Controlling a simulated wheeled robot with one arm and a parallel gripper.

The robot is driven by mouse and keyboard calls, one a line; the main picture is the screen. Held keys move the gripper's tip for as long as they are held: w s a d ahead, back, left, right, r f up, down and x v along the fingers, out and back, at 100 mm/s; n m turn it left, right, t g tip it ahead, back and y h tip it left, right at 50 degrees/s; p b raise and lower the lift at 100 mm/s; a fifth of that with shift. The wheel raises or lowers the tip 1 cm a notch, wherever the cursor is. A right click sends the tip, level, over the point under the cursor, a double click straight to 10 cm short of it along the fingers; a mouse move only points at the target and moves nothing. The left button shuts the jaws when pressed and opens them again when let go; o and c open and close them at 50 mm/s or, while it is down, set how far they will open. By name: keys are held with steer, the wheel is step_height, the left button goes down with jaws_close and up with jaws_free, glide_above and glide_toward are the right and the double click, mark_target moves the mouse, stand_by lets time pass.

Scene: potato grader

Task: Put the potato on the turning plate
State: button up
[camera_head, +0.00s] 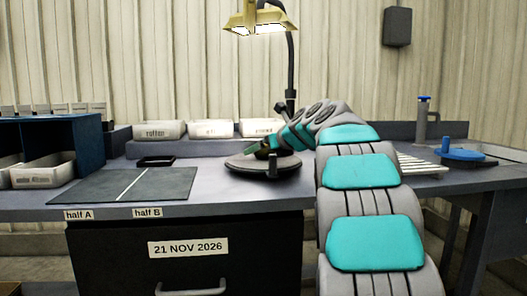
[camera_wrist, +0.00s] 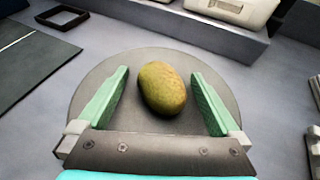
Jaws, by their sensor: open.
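In the wrist view the potato (camera_wrist: 162,88), oval and greenish brown, lies on the round dark turning plate (camera_wrist: 145,62). My gripper (camera_wrist: 160,88) is open, with one green finger on each side of the potato and a visible gap to both. In the head view the turning plate (camera_head: 245,166) stands on the table in the middle, and my gripper (camera_head: 262,149) is over it. The potato is mostly hidden there by my gripper and arm.
White labelled bins (camera_head: 158,130) stand on a raised ledge behind the plate. A dark two-half mat (camera_head: 150,184) and a small black tray (camera_head: 156,161) lie to the left. A white ribbed rack (camera_head: 420,165) and a blue round device (camera_head: 462,155) are at the right.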

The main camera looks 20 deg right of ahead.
steer(key=v, duration=1.2)
steer(key=shift+p, duration=0.4)
